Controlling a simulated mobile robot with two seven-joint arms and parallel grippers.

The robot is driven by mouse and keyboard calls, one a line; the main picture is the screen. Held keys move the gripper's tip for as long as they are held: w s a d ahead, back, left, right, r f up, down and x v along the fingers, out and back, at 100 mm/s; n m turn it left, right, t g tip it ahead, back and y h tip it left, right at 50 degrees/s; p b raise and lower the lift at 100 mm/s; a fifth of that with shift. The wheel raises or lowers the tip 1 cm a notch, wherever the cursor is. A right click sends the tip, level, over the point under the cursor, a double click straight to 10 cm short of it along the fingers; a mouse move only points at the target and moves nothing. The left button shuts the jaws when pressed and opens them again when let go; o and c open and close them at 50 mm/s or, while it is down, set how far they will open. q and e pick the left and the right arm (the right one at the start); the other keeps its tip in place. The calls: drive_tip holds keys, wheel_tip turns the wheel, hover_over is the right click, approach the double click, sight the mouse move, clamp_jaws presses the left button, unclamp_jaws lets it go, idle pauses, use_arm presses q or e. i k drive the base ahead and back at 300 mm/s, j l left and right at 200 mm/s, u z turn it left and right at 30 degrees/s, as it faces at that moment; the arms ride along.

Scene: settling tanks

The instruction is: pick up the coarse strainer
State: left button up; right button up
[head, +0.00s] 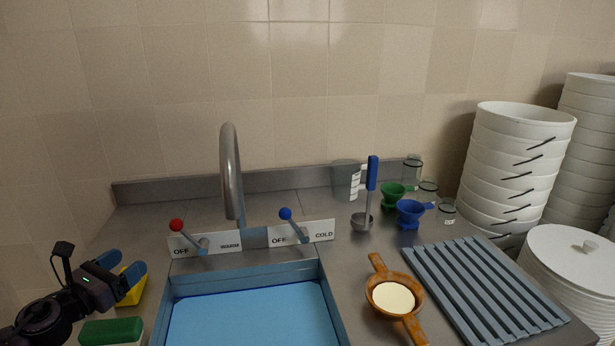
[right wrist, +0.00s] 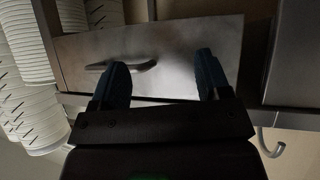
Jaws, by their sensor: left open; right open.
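An orange-brown strainer-like ring with a handle at each end and a pale round middle (head: 395,297) lies on the steel counter, right of the sink. It is the only strainer-like thing I can make out; its mesh is too small to judge as coarse or fine. My left gripper (head: 122,268) is open at the far left of the head view, beside a yellow object (head: 130,287) and well away from the strainer. My right gripper (right wrist: 162,70) is open and empty in the right wrist view, in front of a metal panel with a handle. The strainer is not in that view.
A blue-floored sink (head: 250,315) sits in the middle. A ladle (head: 364,221), green funnel (head: 393,194) and blue funnel (head: 411,212) stand behind the strainer. A slatted grey rack (head: 485,290) lies close on its right. White bucket stacks (head: 515,165) stand at the right.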

sight(395, 296)
drive_tip(key=k, duration=0.95)
